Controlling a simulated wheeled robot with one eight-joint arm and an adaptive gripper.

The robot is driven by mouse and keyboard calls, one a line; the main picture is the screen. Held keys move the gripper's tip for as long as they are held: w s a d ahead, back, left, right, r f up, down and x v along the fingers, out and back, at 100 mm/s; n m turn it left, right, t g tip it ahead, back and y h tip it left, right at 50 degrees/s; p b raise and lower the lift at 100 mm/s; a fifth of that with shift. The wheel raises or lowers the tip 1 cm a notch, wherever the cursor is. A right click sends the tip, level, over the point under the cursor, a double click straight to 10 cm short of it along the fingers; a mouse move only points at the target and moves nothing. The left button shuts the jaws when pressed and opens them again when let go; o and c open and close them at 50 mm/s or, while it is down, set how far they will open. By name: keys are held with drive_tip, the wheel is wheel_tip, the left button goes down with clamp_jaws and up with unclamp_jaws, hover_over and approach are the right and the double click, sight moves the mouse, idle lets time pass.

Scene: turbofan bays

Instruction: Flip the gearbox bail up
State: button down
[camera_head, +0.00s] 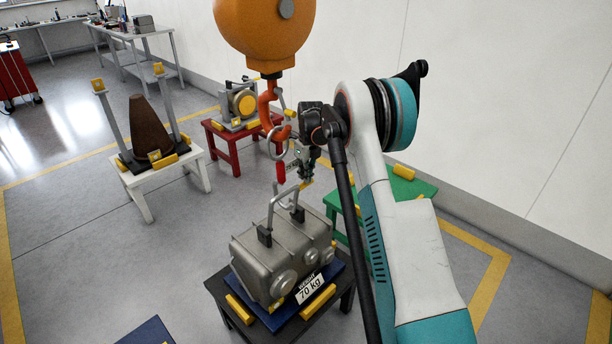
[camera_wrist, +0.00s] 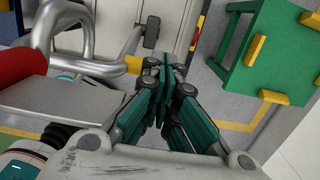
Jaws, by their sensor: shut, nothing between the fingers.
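The grey gearbox (camera_head: 283,258) sits on a blue pallet on a dark stand, with a "70 kg" label on its front. Its bail (camera_head: 272,208) is a grey U-shaped bar on two black lugs, and it stands raised above the top, leaning somewhat to the right. In the wrist view the bail (camera_wrist: 128,46) runs from a black lug to a yellow part (camera_wrist: 133,65) left of the fingertips. My gripper (camera_head: 305,180) is at the upper right of the bail. In the wrist view my gripper (camera_wrist: 165,82) is shut and empty, close to the yellow part; contact is unclear.
An orange hoist (camera_head: 265,25) hangs above with its hook (camera_head: 268,108), a metal ring (camera_head: 277,143) and a red piece (camera_head: 280,172) close to my gripper. A green stand (camera_head: 405,190) is at right. A red stand (camera_head: 228,142) and white stand (camera_head: 140,190) are behind left.

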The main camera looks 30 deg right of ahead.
drive_tip(key=shift+r, duration=0.1)
wheel_tip(320, 180, up, 12)
drive_tip(key=s, duration=0.1)
drive_tip(key=shift+d, duration=0.2)
idle(0.3)
drive_tip(key=shift+f, duration=0.2)
